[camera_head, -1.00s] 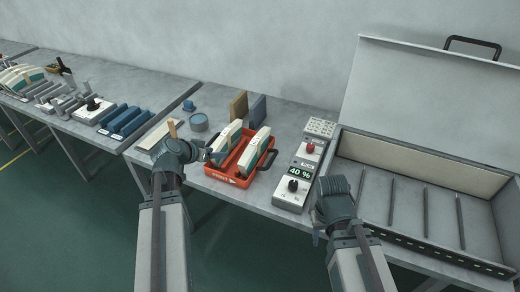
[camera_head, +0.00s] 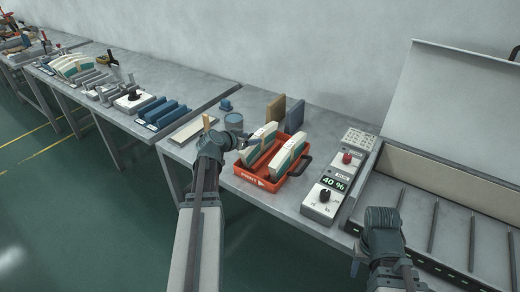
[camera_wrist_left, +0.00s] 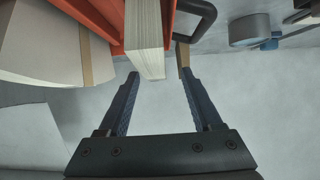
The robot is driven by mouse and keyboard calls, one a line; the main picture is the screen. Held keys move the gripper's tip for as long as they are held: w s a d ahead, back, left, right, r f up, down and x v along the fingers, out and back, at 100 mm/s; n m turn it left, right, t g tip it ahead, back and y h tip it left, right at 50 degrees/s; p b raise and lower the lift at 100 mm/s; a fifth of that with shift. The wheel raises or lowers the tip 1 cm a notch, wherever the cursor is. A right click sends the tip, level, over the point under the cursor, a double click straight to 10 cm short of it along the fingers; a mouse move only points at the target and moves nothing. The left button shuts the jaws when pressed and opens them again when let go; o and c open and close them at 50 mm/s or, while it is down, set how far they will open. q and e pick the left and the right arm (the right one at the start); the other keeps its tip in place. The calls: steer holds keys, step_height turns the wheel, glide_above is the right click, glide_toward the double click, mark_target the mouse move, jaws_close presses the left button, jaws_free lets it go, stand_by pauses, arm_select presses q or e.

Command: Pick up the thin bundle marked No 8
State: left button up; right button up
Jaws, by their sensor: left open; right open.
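Two pale bundles with green bands stand in an orange-red tray (camera_head: 262,182): a left one (camera_head: 259,150) and a right one (camera_head: 288,154). I cannot read a No 8 on either. My left gripper (camera_head: 245,144) is open at the tray's left end, beside the left bundle. In the left wrist view its open jaws (camera_wrist_left: 160,76) face the narrow end of a pale bundle (camera_wrist_left: 149,50), which lies just beyond the fingertips, nearer the left finger. A wider pale bundle (camera_wrist_left: 45,45) shows at the left there. My right gripper (camera_head: 356,264) is open and empty, low at right.
The tray's dark handle (camera_head: 301,166) sticks out at right.

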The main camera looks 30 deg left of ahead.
mark_target(256, 136)
arm_select(q)
steer(key=shift+w+f, duration=0.2)
steer(key=shift+w, duration=0.2)
steer(key=shift+w, duration=0.1)
steer(key=x, duration=0.1)
steer(key=b+x, duration=0.1)
steer(key=x, duration=0.1)
steer(key=b+x, duration=0.1)
steer(key=x, duration=0.1)
steer(key=shift+w+d+r, duration=0.25)
steer(key=shift+d, duration=0.05)
steer(key=shift+s+r, duration=0.1)
steer(key=shift+c, duration=0.2)
jaws_close()
stand_by(0.7)
